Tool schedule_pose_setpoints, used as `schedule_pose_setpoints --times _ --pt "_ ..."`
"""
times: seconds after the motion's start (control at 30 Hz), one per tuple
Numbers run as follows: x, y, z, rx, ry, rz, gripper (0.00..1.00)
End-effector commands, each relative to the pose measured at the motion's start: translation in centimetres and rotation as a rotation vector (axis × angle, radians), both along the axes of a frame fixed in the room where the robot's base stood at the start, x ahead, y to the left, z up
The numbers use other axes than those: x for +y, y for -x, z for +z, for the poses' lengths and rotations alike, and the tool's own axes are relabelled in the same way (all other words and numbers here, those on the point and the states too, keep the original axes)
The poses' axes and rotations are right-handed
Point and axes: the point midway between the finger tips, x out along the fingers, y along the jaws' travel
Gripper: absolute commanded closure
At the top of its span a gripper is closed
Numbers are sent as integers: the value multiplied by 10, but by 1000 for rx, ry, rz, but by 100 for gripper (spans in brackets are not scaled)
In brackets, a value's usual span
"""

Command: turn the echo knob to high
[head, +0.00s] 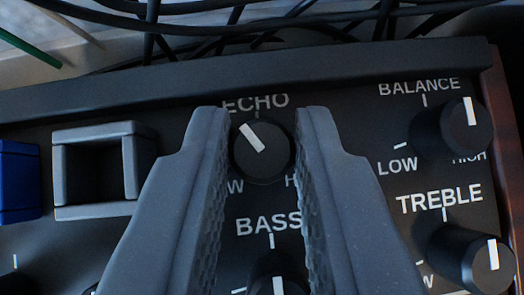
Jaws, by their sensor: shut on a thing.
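The echo knob (268,160) is a round black knob with a white pointer line, under the ECHO label on the dark panel. Its pointer points to the upper left, left of the top tick. The LOW and HIGH labels beside it are partly hidden by my fingers. My gripper (262,130) has one grey finger on each side of the knob and is shut on it. The fingers' textured inner faces show.
The bass knob (278,286) sits just below, between my fingers. The balance knob (455,128) and treble knob (474,262) are at right. A grey square frame (95,212) and a blue block (17,180) are at left. Black cables (270,25) run behind the panel's raised back edge.

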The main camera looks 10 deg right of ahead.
Motion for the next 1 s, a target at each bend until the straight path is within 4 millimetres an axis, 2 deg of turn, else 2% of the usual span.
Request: schedule_pose_setpoints --times 0.03,0.6,1.0 --pt "2 0 6 2 2 -18 100" --pt "3 -1 3 2 6 -226 100" --pt "4 -1 0 3 2 -303 100"
